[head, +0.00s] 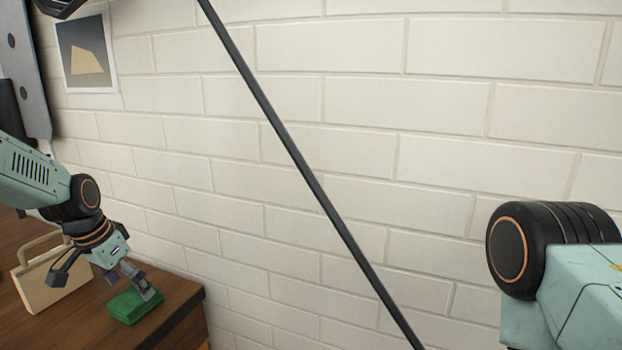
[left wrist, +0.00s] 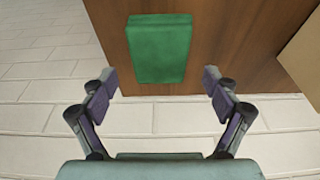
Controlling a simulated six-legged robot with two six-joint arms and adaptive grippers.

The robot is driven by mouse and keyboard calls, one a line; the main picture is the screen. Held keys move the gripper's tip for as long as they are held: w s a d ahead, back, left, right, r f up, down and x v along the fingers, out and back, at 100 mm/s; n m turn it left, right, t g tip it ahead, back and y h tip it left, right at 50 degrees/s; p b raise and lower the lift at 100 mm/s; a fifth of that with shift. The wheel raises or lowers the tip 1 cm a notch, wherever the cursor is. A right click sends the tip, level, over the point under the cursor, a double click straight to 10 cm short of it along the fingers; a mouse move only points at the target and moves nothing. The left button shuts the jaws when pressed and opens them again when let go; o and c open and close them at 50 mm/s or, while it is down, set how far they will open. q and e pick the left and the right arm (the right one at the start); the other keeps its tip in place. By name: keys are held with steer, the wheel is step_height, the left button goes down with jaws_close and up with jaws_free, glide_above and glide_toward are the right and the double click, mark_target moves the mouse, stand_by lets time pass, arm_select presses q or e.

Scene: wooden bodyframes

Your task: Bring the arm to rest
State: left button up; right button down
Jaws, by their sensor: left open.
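My left arm comes in from the left in the head view. Its gripper (head: 104,277) is over the right end of a wooden table. In the left wrist view the left gripper (left wrist: 160,88) has its two fingers wide apart with nothing between them. A green block (head: 134,306) lies on the table close to the gripper's right finger. It also shows in the left wrist view as a green block (left wrist: 159,48), beyond the fingertips. Part of my right arm shows at the right edge of the head view; its gripper is out of view.
The wooden table (head: 178,292) ends near the green block. A beige object with a handle (head: 45,285) stands on it behind the left gripper. A white brick wall (head: 365,100) runs behind, with a picture (head: 86,50). A dark slanted rod (head: 300,163) crosses the middle.

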arm_select(q)
steer(key=shift+s+r, duration=0.15)
steer(key=shift+r, duration=0.25)
